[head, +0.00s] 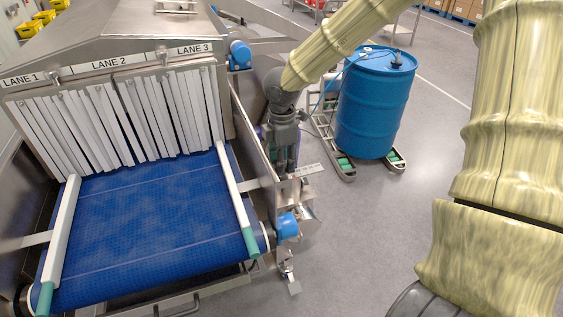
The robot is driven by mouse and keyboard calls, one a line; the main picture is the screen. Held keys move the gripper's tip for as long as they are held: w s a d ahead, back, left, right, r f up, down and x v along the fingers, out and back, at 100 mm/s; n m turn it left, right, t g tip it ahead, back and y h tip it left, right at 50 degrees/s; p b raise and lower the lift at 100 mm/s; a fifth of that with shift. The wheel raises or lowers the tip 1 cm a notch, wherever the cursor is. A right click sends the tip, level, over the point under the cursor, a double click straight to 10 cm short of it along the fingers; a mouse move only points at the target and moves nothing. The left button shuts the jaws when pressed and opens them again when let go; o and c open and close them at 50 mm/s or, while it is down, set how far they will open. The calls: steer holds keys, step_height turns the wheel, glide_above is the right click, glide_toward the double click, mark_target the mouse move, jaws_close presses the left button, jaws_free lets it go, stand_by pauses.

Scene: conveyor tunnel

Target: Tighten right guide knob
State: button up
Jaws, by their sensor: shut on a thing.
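The right guide (237,195) is a white rail with a green end, running along the right edge of the blue conveyor belt (145,225). Its metal bracket (258,184) reaches right, over the side frame. My gripper (283,166) points down just outside that frame, at the outer end of the bracket. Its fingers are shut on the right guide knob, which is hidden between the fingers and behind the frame. The left guide (60,235) is a similar white rail on the belt's left side.
White strip curtains (120,125) hang at the tunnel mouth under the lane labels. A blue drum (375,105) on a wheeled dolly (345,172) stands close to the right of my gripper. A blue motor cap (288,225) juts out below. Floor in front of the drum is clear.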

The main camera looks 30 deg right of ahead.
steer(key=shift+w+r+m, duration=0.1)
steer(key=shift+m, duration=0.2)
stand_by(0.4)
steer(key=o, duration=1)
step_height(320, 180, up, 12)
steer(key=shift+f, duration=0.1)
